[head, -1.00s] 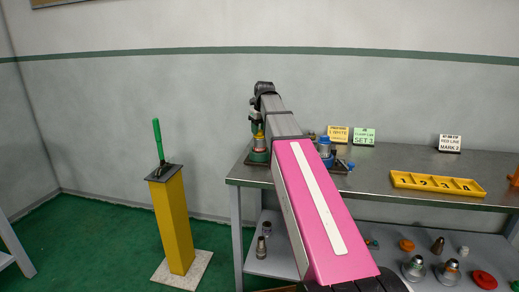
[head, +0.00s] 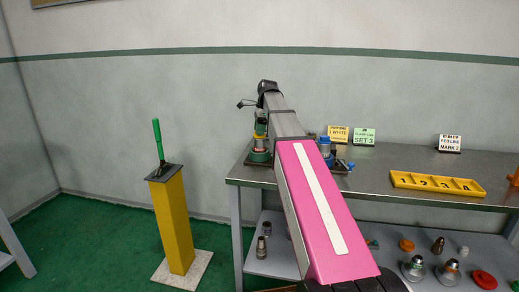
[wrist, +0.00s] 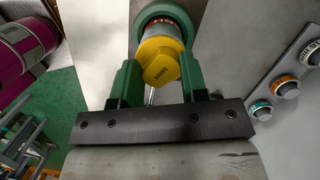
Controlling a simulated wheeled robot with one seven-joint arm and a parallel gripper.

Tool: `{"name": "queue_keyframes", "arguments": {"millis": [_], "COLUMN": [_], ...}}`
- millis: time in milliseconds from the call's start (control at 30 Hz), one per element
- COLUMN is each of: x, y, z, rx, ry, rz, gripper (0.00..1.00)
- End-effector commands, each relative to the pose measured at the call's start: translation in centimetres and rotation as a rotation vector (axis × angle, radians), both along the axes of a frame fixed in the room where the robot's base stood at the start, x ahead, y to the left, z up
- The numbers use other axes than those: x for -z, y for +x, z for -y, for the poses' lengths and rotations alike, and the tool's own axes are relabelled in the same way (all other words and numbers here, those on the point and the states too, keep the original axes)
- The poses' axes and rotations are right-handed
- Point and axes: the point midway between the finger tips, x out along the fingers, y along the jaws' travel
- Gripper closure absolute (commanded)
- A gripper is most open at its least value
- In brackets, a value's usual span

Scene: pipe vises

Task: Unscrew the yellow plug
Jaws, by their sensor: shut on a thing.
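The yellow plug (wrist: 162,62) has a faceted head with dark lettering. In the wrist view it sits at the end of a pipe piece with a green collar (wrist: 163,18). My gripper (wrist: 157,68) has its two green fingers on either side of the plug's head, shut on it. In the head view my gripper (head: 261,127) is above the green-based vise (head: 259,155) at the table's left end, and my arm hides part of this spot. I cannot tell how far the plug's thread is out of the pipe.
A blue-based vise (head: 325,150) stands just right of my arm. A yellow numbered tray (head: 437,184) and several label cards are farther right on the metal table (head: 400,165). A yellow post (head: 173,225) with a green-handled lever stands left of the table.

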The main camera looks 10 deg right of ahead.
Motion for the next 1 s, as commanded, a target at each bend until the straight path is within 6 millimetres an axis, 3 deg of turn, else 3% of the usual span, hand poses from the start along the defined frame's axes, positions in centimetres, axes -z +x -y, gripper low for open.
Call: {"name": "queue_keyframes", "arguments": {"millis": [367, 1000], "x": [0.00, -0.04], "y": [0.02, 0.08], "z": [0.00, 0.00], "rx": [-0.037, -0.763], "ry": [0.000, -0.001], "rz": [-0.001, -0.001], "gripper": [0.88, 0.88]}}
